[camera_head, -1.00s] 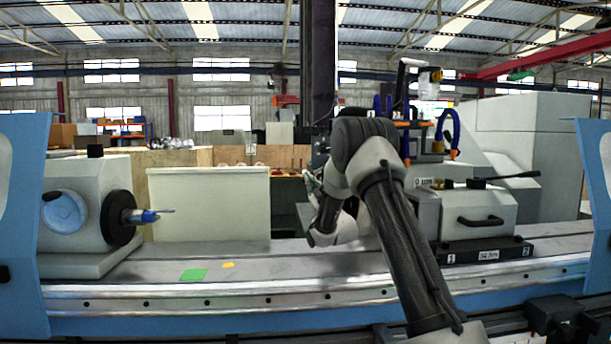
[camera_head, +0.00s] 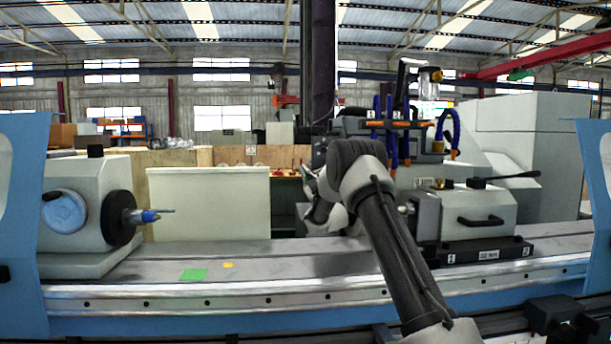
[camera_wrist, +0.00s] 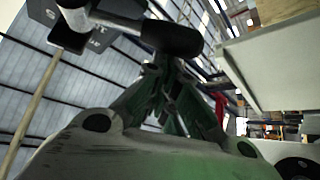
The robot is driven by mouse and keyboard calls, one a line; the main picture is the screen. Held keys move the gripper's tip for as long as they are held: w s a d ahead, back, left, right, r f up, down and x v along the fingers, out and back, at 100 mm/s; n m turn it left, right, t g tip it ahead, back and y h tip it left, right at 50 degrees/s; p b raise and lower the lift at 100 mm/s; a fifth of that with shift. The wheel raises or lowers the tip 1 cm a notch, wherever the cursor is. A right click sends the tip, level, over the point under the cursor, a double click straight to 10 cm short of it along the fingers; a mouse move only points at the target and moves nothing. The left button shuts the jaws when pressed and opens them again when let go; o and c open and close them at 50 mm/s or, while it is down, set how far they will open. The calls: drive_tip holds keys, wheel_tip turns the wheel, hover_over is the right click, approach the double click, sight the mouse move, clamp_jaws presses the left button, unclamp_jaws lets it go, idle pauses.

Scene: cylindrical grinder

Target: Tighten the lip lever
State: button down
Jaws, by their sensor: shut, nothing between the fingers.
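In the wrist view, a dark lever with a rounded end (camera_wrist: 170,38) crosses the top, joined to a pale metal rod. It lies close to the tips of my gripper (camera_wrist: 160,72), whose greenish fingers come together; I cannot tell whether they touch it. In the head view, my gripper (camera_head: 309,172) is small, near the middle of the machine and partly hidden by my wrist. It looks empty. A dark lever (camera_head: 510,177) sits on top of the grey tailstock (camera_head: 480,208) at the right. I cannot tell whether these are the same lever.
The grey headstock (camera_head: 85,200) with its pointed centre (camera_head: 150,216) stands at the left. Blue and orange hoses (camera_head: 392,125) stand behind my arm. Blue guards flank both sides.

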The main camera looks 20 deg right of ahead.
drive_tip(key=shift+d+f+n+y, duration=0.15)
drive_tip(key=shift+f+n+y, duration=0.3)
drive_tip(key=shift+n, duration=0.35)
drive_tip(key=s+d+f+n+g+y, duration=0.1)
drive_tip(key=d+f+n+g+y, duration=0.2)
drive_tip(key=n, duration=0.8)
drive_tip(key=shift+s+d+f+g, duration=0.35)
drive_tip(key=shift+d+f+g, duration=0.9)
drive_tip(key=shift+g, duration=0.55)
drive_tip(key=shift+d, duration=0.2)
drive_tip(key=shift+a, duration=0.1)
drive_tip(key=s, duration=0.9)
drive_tip(key=shift+s+a, duration=0.2)
drive_tip(key=shift+s, duration=0.1)
